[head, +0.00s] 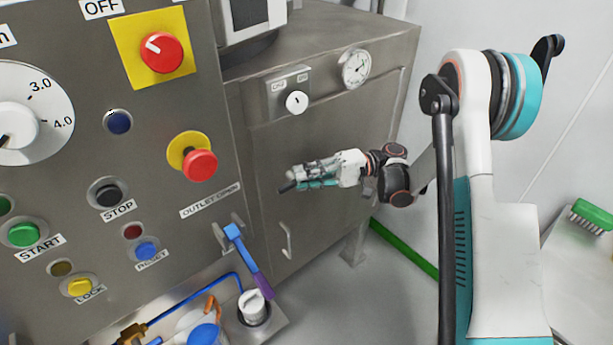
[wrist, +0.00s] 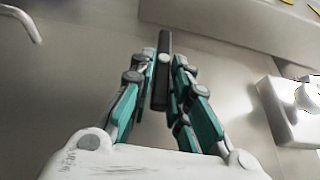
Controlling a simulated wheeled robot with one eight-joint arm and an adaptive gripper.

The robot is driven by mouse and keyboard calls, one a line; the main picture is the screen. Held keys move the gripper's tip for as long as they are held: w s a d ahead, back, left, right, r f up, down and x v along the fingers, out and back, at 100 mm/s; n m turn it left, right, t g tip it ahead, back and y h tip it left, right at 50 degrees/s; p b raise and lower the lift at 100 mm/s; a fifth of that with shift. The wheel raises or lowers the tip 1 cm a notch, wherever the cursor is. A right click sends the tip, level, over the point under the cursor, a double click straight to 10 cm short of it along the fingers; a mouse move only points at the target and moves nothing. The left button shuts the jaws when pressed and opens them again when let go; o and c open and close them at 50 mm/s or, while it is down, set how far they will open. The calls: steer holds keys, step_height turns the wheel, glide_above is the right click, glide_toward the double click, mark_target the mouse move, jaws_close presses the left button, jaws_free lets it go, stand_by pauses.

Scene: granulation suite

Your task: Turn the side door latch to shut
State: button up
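The side door (head: 335,155) is a brushed metal panel on the right face of the machine. A dark bar-shaped latch handle (wrist: 164,45) shows in the wrist view, between my fingertips and reaching past them. In the head view only its dark end (head: 287,187) shows, left of my fingers. My gripper (head: 305,178) is at the door from the right, its fingers closed in on both sides of the bar. It also shows in the wrist view (wrist: 163,75).
A box with a white knob (head: 297,102) and two small labels sits above, beside a round gauge (head: 356,68). A loop handle (head: 286,240) is below. A blue outlet lever (head: 235,233) and the control panel (head: 90,180) lie left.

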steer(key=shift+o, duration=1.2)
steer(key=shift+a, duration=0.1)
steer(key=shift+r, duration=0.1)
steer(key=o, duration=0.7)
steer(key=r, duration=0.9)
steer(key=shift+d, duration=0.2)
steer(key=shift+c, duration=0.2)
steer(key=shift+a+r, duration=0.1)
steer(key=shift+r, duration=0.4)
steer(key=shift+r, duration=0.1)
steer(key=shift+c, duration=0.3)
